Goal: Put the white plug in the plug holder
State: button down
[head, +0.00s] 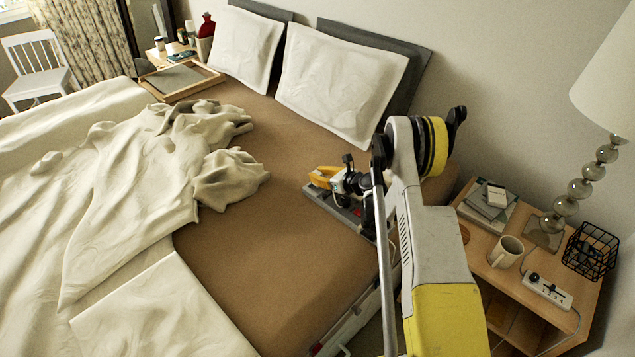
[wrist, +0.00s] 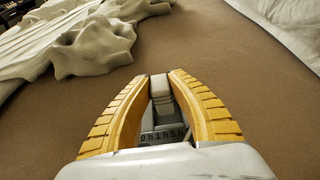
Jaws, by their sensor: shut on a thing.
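My gripper (wrist: 161,78) is over the brown bed, with its two yellow fingers close together. In the head view my gripper (head: 318,180) hangs near the bed's right side, below the pillows. A small pale grey-white block (wrist: 160,92) sits between the fingers in the wrist view, held by them. It looks like the white plug, but its shape is mostly hidden by the fingers. A white power strip (head: 547,291) with dark fittings lies on the right nightstand. A black wire basket (head: 590,252) stands behind it. I cannot tell which thing is the plug holder.
The wooden nightstand (head: 487,268) also bears a mug (head: 507,252), books (head: 487,203) and a lamp with stacked glass balls (head: 580,188). A crumpled pale blanket (head: 130,190) covers the bed's left. Two white pillows (head: 340,85) lie at its head.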

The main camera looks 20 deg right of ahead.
jog(key=shift+f+b, duration=0.35)
jog(key=shift+f, duration=0.8)
jog(key=shift+f, duration=0.2)
jog(key=c, duration=1.3)
grip_release()
jog(key=shift+c, duration=0.2)
